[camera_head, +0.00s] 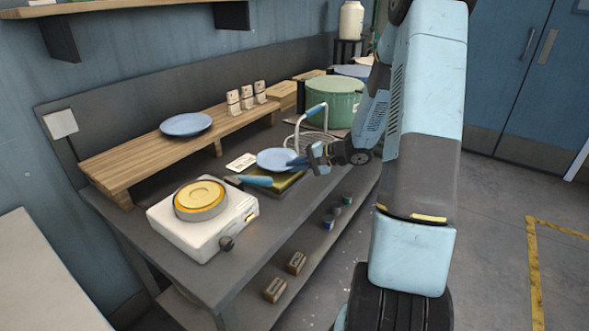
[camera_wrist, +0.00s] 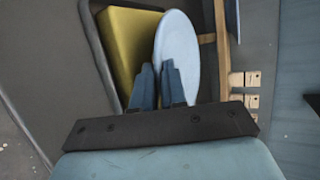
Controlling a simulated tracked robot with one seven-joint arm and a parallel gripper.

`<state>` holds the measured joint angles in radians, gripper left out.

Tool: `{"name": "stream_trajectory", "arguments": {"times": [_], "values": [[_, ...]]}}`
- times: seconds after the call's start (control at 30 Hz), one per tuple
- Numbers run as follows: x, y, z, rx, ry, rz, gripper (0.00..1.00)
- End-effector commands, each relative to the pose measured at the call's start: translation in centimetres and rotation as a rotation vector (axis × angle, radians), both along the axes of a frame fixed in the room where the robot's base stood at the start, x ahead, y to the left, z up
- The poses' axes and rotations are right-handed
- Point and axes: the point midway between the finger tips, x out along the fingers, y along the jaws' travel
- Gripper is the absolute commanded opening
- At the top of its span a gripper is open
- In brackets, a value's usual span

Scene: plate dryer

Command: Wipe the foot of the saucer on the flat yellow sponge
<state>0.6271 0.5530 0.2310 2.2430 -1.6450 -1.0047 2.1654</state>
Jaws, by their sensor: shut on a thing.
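The light blue saucer (camera_head: 275,158) is in my gripper (camera_head: 299,162), over the yellow sponge (camera_head: 287,182) on the workbench. In the wrist view the saucer (camera_wrist: 177,58) is seen with its near rim between the two blue fingers of my gripper (camera_wrist: 158,80). The yellow sponge (camera_wrist: 128,45) lies flat in a dark tray to the left of the saucer there, partly covered by it. I cannot tell whether the saucer's foot touches the sponge; its underside is hidden.
A blue-handled tool (camera_head: 256,181) lies left of the sponge. A white device with a yellow round top (camera_head: 201,200) stands at the front left. A wooden shelf (camera_head: 130,165) with another blue plate (camera_head: 186,124) runs behind. A wire rack (camera_head: 310,140) and green pot (camera_head: 338,105) stand beyond.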

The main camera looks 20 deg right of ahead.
Motion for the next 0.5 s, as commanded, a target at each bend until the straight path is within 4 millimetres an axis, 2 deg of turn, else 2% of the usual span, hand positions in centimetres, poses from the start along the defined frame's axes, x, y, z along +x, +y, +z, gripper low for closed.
{"name": "stream_trajectory", "arguments": {"times": [0.5], "values": [[0.0, 0.1, 3.5, 0.000, -0.004, 0.003, 0.00]]}}
